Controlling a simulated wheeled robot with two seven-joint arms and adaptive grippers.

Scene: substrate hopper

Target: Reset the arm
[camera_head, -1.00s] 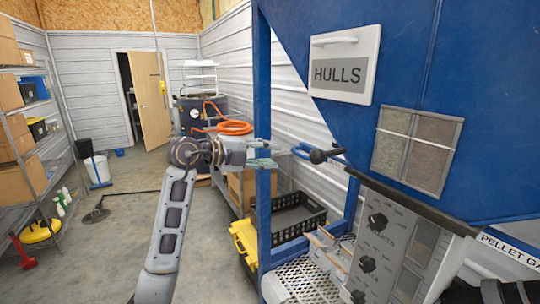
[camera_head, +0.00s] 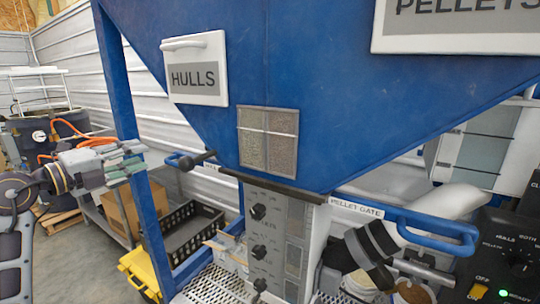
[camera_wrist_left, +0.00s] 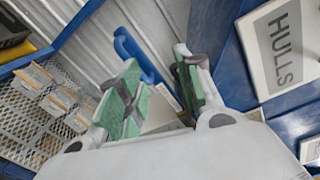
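My left gripper (camera_head: 138,163) reaches in from the left in the head view, at the height of a blue gate handle with a dark knob (camera_head: 205,158). In that view a gap shows between the fingertips and the handle. In the left wrist view the green-padded fingers (camera_wrist_left: 160,88) stand apart with nothing between them. The blue handle (camera_wrist_left: 136,55) shows beyond them. Most of my left arm is cut off by the left edge of the head view. I make out no right gripper.
The blue hopper (camera_head: 330,120) fills the middle, with a HULLS sign (camera_head: 194,78) and a blue frame post (camera_head: 125,120) close behind the left gripper. A control panel (camera_head: 510,245) stands at right.

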